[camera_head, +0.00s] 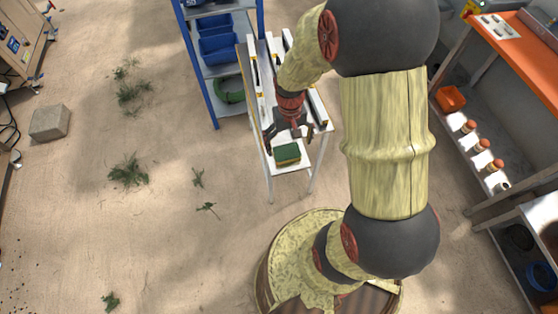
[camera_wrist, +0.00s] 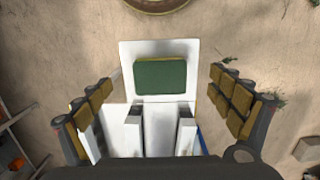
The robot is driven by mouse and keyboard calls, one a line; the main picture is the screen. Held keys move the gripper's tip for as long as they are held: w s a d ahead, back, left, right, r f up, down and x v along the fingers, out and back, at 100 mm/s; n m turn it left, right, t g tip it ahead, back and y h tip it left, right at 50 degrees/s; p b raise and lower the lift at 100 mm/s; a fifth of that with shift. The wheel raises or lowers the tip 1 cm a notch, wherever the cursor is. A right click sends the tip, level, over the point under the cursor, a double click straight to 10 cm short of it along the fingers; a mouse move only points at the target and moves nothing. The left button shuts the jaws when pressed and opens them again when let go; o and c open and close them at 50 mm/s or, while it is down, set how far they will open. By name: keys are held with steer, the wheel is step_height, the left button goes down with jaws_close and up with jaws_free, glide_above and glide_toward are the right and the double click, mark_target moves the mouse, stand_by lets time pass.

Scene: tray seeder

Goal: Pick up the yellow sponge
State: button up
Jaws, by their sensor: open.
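The yellow sponge (camera_head: 286,155) lies flat near the front end of a narrow white table, with its green top face up and a thin yellow side showing. In the wrist view the sponge (camera_wrist: 160,78) is beyond the fingertips, roughly centred between them, and shows mainly green. My gripper (camera_head: 288,144) is at the table's front part, just above and behind the sponge in the head view. In the wrist view my gripper (camera_wrist: 158,92) has its two padded fingers spread wide, with nothing between the pads. No contact with the sponge shows.
The white table (camera_head: 292,170) carries long white rails (camera_head: 256,78) behind the sponge. A blue shelf with blue bins (camera_head: 217,48) stands at the back left. An orange-topped bench (camera_head: 510,50) is at the right. Sandy floor left of the table is mostly clear.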

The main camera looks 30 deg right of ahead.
mark_target(287, 151)
steer(key=shift+w+r+t, duration=0.3)
steer(key=shift+w, duration=0.55)
steer(key=shift+w+f, duration=0.1)
steer(key=shift+w+d+f+b, duration=0.15)
steer(key=shift+f+b, duration=0.25)
steer(key=shift+f, duration=0.85)
step_height(287, 151, down, 5)
steer(key=b, duration=0.3)
steer(key=shift+d+f, duration=0.1)
steer(key=shift+d, duration=0.05)
steer(key=shift+s, duration=0.2)
steer(key=shift+c, duration=0.4)
steer(key=c, duration=0.7)
